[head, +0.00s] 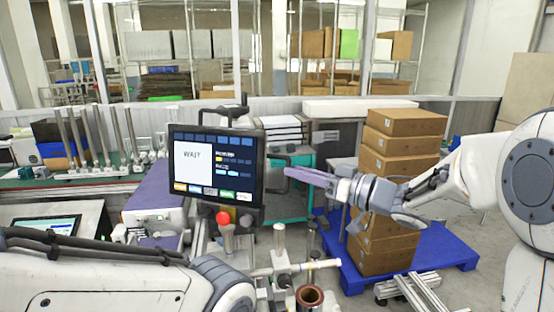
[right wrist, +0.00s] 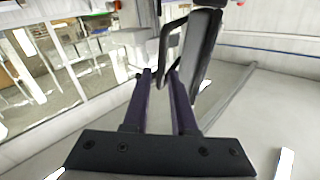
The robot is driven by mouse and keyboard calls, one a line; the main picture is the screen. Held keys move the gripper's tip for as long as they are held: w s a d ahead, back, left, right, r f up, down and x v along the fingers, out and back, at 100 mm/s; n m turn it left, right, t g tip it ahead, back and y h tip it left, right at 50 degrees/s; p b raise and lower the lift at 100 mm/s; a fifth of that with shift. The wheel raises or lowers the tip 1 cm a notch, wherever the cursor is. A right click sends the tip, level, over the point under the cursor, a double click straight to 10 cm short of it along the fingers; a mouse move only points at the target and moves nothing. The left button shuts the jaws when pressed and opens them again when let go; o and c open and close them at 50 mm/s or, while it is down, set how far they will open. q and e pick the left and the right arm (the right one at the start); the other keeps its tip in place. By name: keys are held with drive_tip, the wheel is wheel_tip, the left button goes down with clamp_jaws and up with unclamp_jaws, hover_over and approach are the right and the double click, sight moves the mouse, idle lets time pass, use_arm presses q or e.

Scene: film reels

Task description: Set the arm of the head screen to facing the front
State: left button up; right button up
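The head screen (head: 215,165) is a dark-framed monitor with a lit display reading "WAIT", facing the head camera at a slight angle. A dark loop handle (head: 275,160) sticks out from its right side. My right gripper (head: 287,172) has purple fingers and points left, with its tips close to this handle. In the right wrist view the fingers (right wrist: 163,75) are apart, with the handle (right wrist: 163,50) at their tips and the screen seen edge-on (right wrist: 203,45). I cannot tell whether they touch. My left arm crosses the lower left; its gripper is out of view.
A red knob (head: 223,218) and metal posts stand below the screen. Stacked cardboard boxes (head: 400,125) on a blue pallet (head: 440,245) stand behind my right arm. A brown reel or cup (head: 309,297) is at the bottom. Open floor lies at the right.

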sight(253, 168)
drive_tip(key=p+x, duration=0.1)
drive_tip(key=x, duration=0.5)
drive_tip(key=shift+p, duration=0.35)
drive_tip(key=shift+a, duration=0.1)
clamp_jaws()
idle(1.0)
